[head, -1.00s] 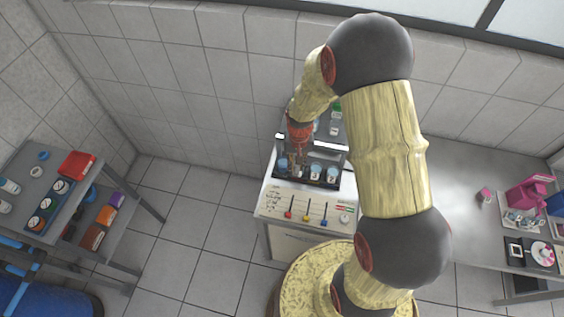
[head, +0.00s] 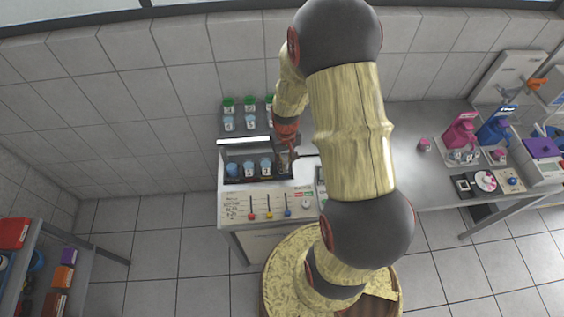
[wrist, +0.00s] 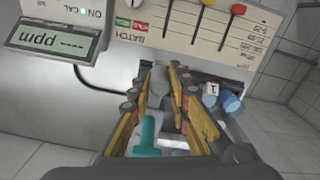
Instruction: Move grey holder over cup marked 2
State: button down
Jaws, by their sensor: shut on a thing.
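My gripper (wrist: 170,76) is shut on a grey piece (wrist: 163,88), which appears to be the grey holder; the fingers hide much of it. In the head view my gripper (head: 288,148) is at the right end of the rack (head: 226,181), right of the row of blue-lidded cups. A cup marked 1 (wrist: 212,91) shows just right of the fingers in the wrist view. In the head view the cups stand at the left (head: 232,170), middle (head: 249,168) and right (head: 266,167); their numbers are too small to read, so I cannot tell which is marked 2.
A white panel (head: 235,208) with red, yellow and blue knobs fronts the rack. Several green- and blue-lidded jars (head: 229,105) stand behind. A ppm meter (wrist: 58,40) with a black cable is near the gripper.

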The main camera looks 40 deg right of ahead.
jog(key=shift+d, duration=0.1)
jog(key=c, duration=2.1)
grip_release()
jog(key=shift+o, duration=1.4)
jog(key=shift+s+d, duration=0.15)
jog(key=shift+o, duration=0.7)
notch_tip(320, 180, up, 12)
